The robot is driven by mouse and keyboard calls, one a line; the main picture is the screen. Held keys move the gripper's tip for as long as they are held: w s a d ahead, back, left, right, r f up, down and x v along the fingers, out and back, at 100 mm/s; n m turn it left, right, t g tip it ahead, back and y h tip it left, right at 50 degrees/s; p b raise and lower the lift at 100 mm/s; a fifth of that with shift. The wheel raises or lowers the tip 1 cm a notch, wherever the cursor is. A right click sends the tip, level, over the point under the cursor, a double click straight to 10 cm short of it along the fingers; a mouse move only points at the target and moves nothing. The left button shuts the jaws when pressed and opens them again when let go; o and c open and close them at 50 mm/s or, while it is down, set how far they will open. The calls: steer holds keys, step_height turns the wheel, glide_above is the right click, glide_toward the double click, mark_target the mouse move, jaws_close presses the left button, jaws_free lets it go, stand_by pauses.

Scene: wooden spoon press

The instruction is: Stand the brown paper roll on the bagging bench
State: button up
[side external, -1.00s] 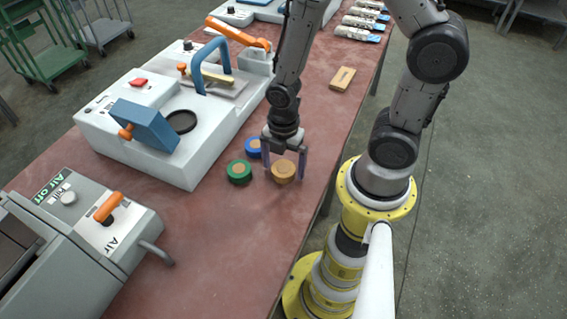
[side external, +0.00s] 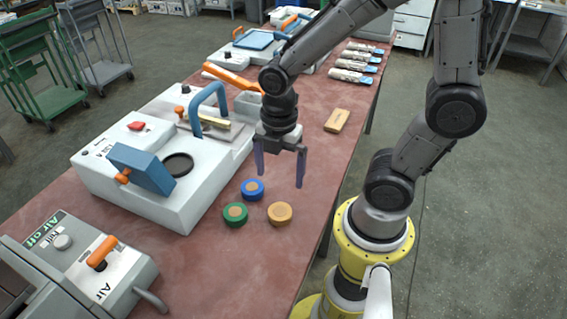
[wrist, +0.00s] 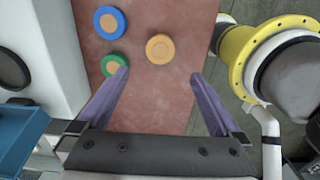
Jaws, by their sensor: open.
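The brown paper roll (side external: 280,213) sits on the red bench top (side external: 215,270) near its right edge, round face up. It also shows in the wrist view (wrist: 160,48), apart from the other rolls. My gripper (side external: 280,178) is open and empty, raised above and slightly behind the brown roll. In the wrist view its two purple fingers (wrist: 160,75) are spread wide with nothing between them. A blue-rimmed roll (side external: 252,189) and a green-rimmed roll (side external: 235,214) sit just left of the brown roll.
A white press machine (side external: 150,180) with a blue block and handle stands left of the rolls. A grey air control unit (side external: 95,265) is at front left. A wooden block (side external: 337,120) and several packets (side external: 352,65) lie farther back. Bench in front of the rolls is clear.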

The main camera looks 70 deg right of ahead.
steer(key=s+r+m+t, duration=0.2)
steer(key=r+m, duration=0.4)
steer(key=m, duration=0.3)
steer(key=s+r+m+t, duration=0.3)
steer(key=r+m, duration=0.4)
steer(key=m, duration=0.1)
steer(key=shift+s+d+m+t, duration=0.25)
steer(key=shift+s+m+t, duration=0.05)
steer(key=shift+m, duration=0.1)
